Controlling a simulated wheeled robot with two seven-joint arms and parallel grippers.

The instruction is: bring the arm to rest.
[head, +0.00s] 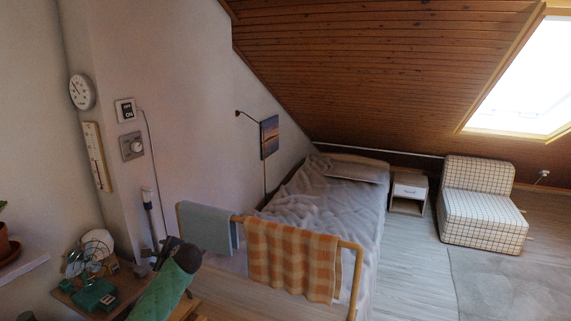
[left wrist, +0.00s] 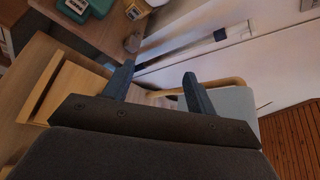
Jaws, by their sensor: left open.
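My left gripper (left wrist: 157,72) is open, with two dark fingers apart and nothing between them. In the head view my green left arm rises from the bottom edge beside the wooden desk (head: 127,308). The dark gripper at its end is small and partly hidden there, in front of the wall and left of the bed's foot rail. My right gripper is in neither view.
A wooden bed rail holds a grey-blue towel (head: 208,229) and an orange checked towel (head: 291,262). Green items (head: 95,296) stand on the desk close to my arm. The bed (head: 330,205), nightstand (head: 408,193) and checked chair (head: 480,205) are farther off.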

